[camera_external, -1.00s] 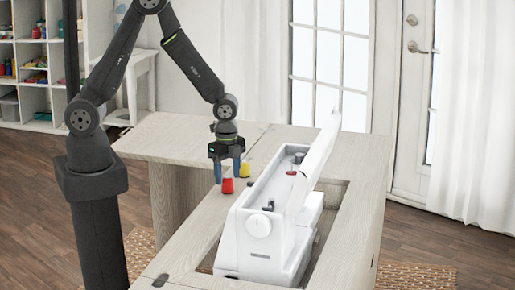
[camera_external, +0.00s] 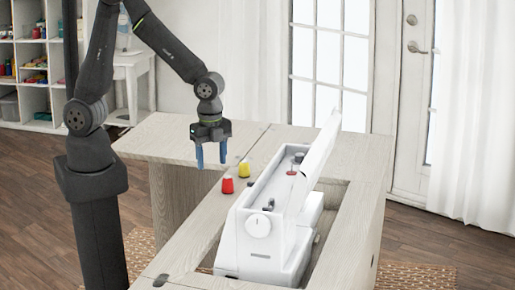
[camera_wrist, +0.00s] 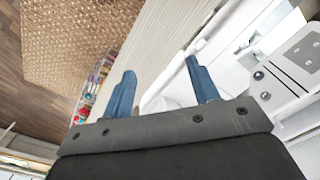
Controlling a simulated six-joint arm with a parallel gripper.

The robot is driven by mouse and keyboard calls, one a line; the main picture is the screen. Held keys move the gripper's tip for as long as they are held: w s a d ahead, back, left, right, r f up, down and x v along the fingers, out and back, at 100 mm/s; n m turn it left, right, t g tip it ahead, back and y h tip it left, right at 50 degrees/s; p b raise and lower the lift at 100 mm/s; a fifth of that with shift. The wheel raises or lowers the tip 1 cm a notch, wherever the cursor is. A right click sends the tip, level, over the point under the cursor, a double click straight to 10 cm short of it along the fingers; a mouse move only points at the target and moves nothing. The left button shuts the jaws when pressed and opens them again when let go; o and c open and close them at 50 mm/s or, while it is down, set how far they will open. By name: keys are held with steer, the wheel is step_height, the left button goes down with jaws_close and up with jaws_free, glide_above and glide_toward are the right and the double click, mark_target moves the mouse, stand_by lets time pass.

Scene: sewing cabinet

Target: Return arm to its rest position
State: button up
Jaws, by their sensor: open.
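My gripper (camera_external: 211,156) hangs pointing down above the cabinet top, left of the spools, with its two blue fingers apart and nothing between them. It also shows in the wrist view (camera_wrist: 163,88), open and empty. A red thread spool (camera_external: 228,185) stands on the cabinet top beside the sewing machine. A yellow thread spool (camera_external: 244,168) stands just behind it. Both spools are apart from my gripper. Neither spool can be made out in the wrist view.
The white sewing machine (camera_external: 262,235) sits in the opening of the wooden cabinet (camera_external: 345,240), with its top cover raised. A red spool (camera_external: 292,172) is on the machine. White shelves (camera_external: 38,100) stand at the back left.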

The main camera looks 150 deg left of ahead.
steer(key=w+a+r+m, duration=0.3)
steer(key=w+r+m, duration=0.2)
steer(key=w+m, duration=0.2)
steer(key=w+a+r+m, duration=0.3)
steer(key=w+r+m, duration=0.2)
steer(key=w+m, duration=0.3)
steer(key=shift+w+a+r, duration=0.3)
steer(key=shift+w+r, duration=0.1)
steer(key=shift+w, duration=0.2)
steer(key=s+d+f+n, duration=0.3)
steer(key=s+f+n, duration=0.4)
steer(key=s+n, duration=0.3)
steer(key=shift+s+d+f, duration=0.3)
steer(key=shift+s, duration=0.05)
steer(key=shift+w, duration=0.1)
